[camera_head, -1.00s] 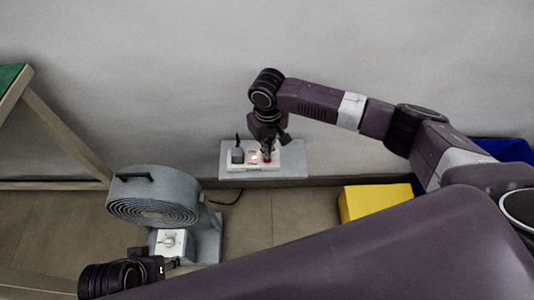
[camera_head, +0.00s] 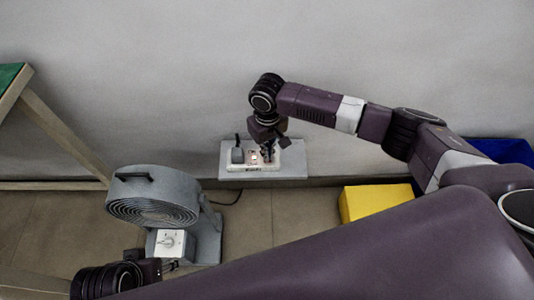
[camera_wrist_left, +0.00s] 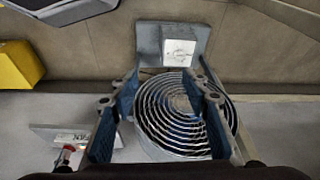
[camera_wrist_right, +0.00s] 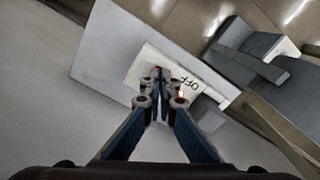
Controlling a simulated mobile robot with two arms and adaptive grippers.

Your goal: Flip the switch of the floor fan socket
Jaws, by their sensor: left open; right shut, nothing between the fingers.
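The white fan socket (camera_head: 262,168) lies on a pale ledge by the wall, with a grey plug (camera_head: 237,155) at its left end. A red-white light glows on the socket; in the right wrist view a small red glow shows next to an "OFF" label (camera_wrist_right: 189,85). My right gripper (camera_head: 267,157) is shut and empty, its tips at the socket beside the glow; I cannot tell whether they touch. The grey floor fan (camera_head: 155,197) stands on the floor to the left. My left gripper (camera_wrist_left: 158,82) is open and empty near the fan.
The fan's base carries a white dial panel (camera_head: 166,245). A yellow box (camera_head: 375,202) and a blue bin (camera_head: 505,151) stand to the right. A wooden frame with a green top (camera_head: 10,75) is at far left. Floor between fan and yellow box is clear.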

